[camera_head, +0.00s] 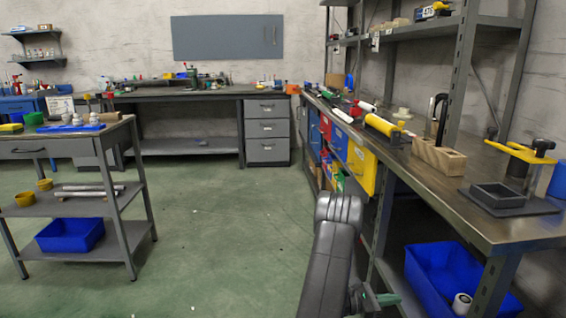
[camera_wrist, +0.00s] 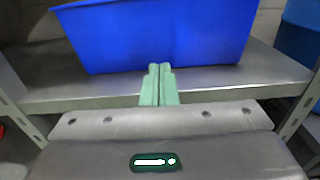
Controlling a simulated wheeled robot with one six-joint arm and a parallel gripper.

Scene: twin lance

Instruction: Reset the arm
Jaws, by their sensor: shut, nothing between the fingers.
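My gripper (camera_wrist: 159,85) shows in the wrist view with its two green fingers side by side, shut and empty. The fingers point toward a blue bin (camera_wrist: 160,38) that stands on a grey metal shelf (camera_wrist: 225,78). I cannot tell whether the fingertips touch the bin. In the head view my dark arm rises at the bottom centre. My gripper (camera_head: 385,299) shows there only in part, low beside the right workbench, with a bit of green near the lower shelf. The blue bin (camera_head: 440,272) sits on that lower shelf.
The right workbench (camera_head: 478,225) holds a wooden block (camera_head: 438,157), a dark square tray (camera_head: 498,195) and a yellow clamp (camera_head: 520,152). A white roll (camera_head: 462,303) lies in the blue bin. A grey cart (camera_head: 115,205) stands at left. The green floor (camera_head: 215,240) between is clear.

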